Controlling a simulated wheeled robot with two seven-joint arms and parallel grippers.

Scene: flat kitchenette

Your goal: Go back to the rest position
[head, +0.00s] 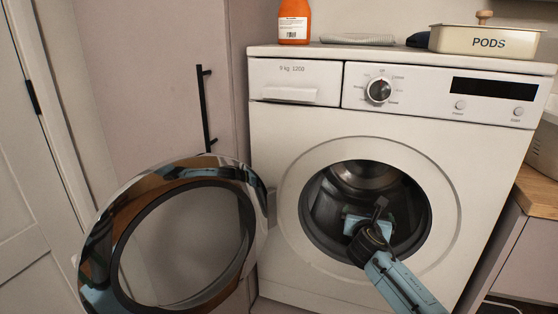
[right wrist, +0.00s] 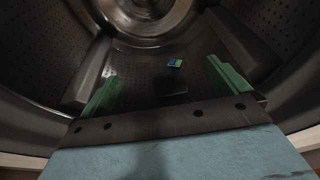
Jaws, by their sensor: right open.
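My right gripper (head: 367,222) reaches through the round opening of the white washing machine (head: 290,150) into its drum (head: 372,176). In the right wrist view its two green fingers stand wide apart, with nothing between them (right wrist: 163,72). A small blue-and-green item (right wrist: 175,63), perhaps a detergent pod, lies on the perforated drum wall beyond the fingers. The round door (head: 262,212) is swung wide open to the left. My left gripper is not in view.
On top of the machine are an orange bottle (head: 294,20), a folded grey cloth (head: 357,39) and a cream PODS box (head: 484,42). A wooden counter (head: 537,192) stands at the right.

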